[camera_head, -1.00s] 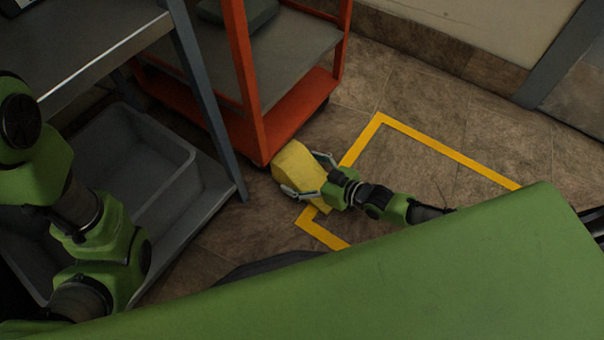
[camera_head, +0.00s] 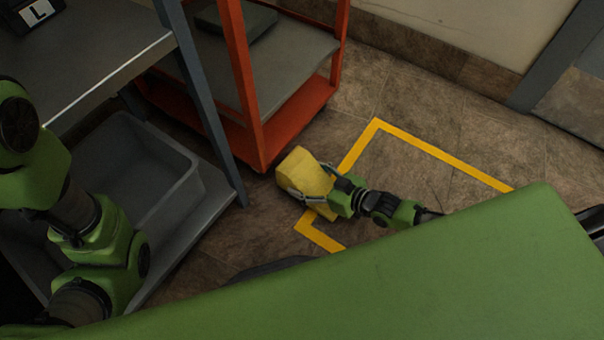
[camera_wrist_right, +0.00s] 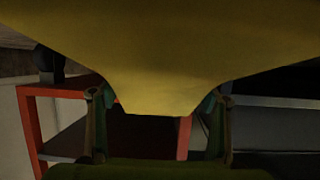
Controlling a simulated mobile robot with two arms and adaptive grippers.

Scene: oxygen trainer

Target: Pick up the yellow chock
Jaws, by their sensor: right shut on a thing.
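The yellow chock (camera_head: 303,172) is a blocky yellow wedge near the front corner of the orange cart in the head view. My right gripper (camera_head: 308,186) is shut on it, with a finger on each side. In the right wrist view the chock (camera_wrist_right: 165,60) fills the upper middle, between the two fingers of my right gripper (camera_wrist_right: 158,112). I cannot tell how far the chock is from the floor. My left arm shows at the left of the head view, but its gripper is out of the picture.
The orange cart (camera_head: 284,128) with grey shelves stands just behind the chock. A grey table (camera_head: 130,50) and a grey bin (camera_head: 150,175) are at the left. A yellow tape outline (camera_head: 440,154) marks clear floor at the right. My green body covers the bottom right.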

